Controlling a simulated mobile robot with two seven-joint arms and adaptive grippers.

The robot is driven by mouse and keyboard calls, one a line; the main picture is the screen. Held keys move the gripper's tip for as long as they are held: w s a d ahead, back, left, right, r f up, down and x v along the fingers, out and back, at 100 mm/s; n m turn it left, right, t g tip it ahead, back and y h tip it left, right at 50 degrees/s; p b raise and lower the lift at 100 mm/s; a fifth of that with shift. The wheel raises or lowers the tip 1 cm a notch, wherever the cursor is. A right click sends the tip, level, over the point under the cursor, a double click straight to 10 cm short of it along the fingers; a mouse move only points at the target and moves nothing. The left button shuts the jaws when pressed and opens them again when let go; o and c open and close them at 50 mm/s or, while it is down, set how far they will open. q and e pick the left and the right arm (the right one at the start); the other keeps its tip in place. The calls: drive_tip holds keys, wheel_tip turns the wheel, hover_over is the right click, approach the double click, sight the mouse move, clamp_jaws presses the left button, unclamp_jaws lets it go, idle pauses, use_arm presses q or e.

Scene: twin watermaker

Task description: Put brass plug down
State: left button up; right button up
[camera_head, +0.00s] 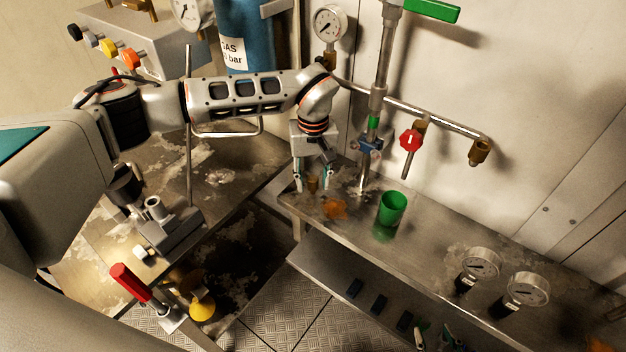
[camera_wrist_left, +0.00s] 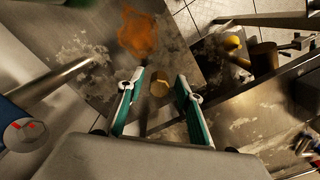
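The brass plug (camera_head: 313,184) stands on the metal bench near its left end. It also shows as a small round brass top between the fingertips in the left wrist view (camera_wrist_left: 159,88). My left gripper (camera_head: 313,181) points down over it, with one finger on each side. The fingers (camera_wrist_left: 158,92) are spread wider than the plug, with gaps on both sides. The plug's lower part is hard to make out. My right gripper (camera_head: 433,336) shows only as fingertips at the bottom edge, apart with nothing visible between them.
A green cup (camera_head: 392,208) stands on the bench right of my left gripper, beside an orange stain. A vertical pipe (camera_head: 377,100) with a blue fitting rises behind. Two loose gauges (camera_head: 482,264) lie farther right. Bare bench (camera_head: 432,240) lies between cup and gauges.

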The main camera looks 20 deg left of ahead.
sight(313, 179)
use_arm(q)
wheel_tip(313, 179, up, 12)
idle(0.4)
idle(0.4)
